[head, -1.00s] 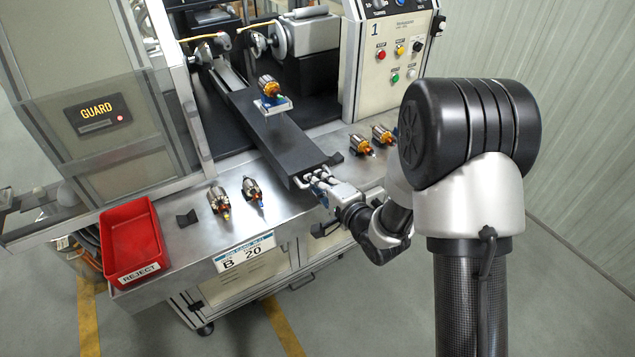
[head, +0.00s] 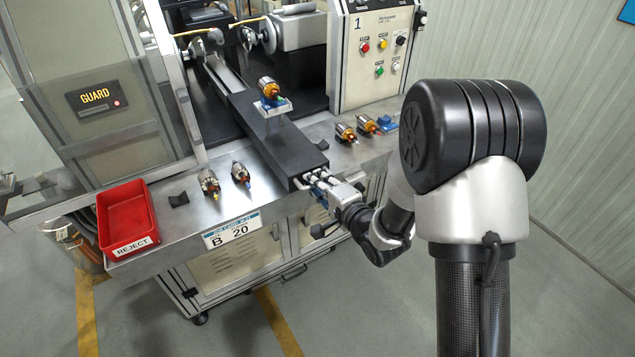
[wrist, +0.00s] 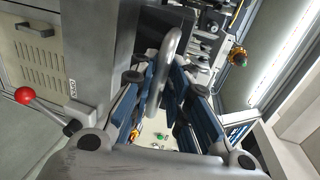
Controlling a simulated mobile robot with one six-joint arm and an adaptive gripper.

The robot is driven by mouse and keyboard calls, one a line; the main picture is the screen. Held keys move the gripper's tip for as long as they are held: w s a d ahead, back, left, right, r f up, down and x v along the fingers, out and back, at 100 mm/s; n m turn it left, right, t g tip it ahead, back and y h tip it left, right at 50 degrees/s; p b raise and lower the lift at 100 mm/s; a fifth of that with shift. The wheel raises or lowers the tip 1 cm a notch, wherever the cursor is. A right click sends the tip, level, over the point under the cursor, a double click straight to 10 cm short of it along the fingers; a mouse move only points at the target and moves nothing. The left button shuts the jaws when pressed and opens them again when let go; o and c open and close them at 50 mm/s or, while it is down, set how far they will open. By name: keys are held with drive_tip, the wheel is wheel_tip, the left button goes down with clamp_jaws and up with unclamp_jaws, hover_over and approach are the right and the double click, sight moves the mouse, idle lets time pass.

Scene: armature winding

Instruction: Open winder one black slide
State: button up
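An armature with orange windings (head: 268,88) sits on a small pale holder (head: 272,107) on top of the slide. My gripper (head: 318,184) is at the slide's front end. In the wrist view, the slide's silver bar handle (wrist: 174,45) lies between the blue-padded fingers of my gripper (wrist: 170,88), which appear closed around it. The finger contact is partly hidden.
A red reject bin (head: 127,215) stands at the table's left. Two armatures (head: 240,174) lie left of the slide and two more (head: 366,124) right of it. A guard panel (head: 97,98) stands at left. The floor in front is clear.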

drive_tip(key=shift+o, duration=1.3)
drive_tip(key=shift+s+d, duration=0.1)
drive_tip(key=v, duration=0.7)
drive_tip(key=shift+s, duration=0.15)
drive_tip(key=shift+d+r, duration=0.1)
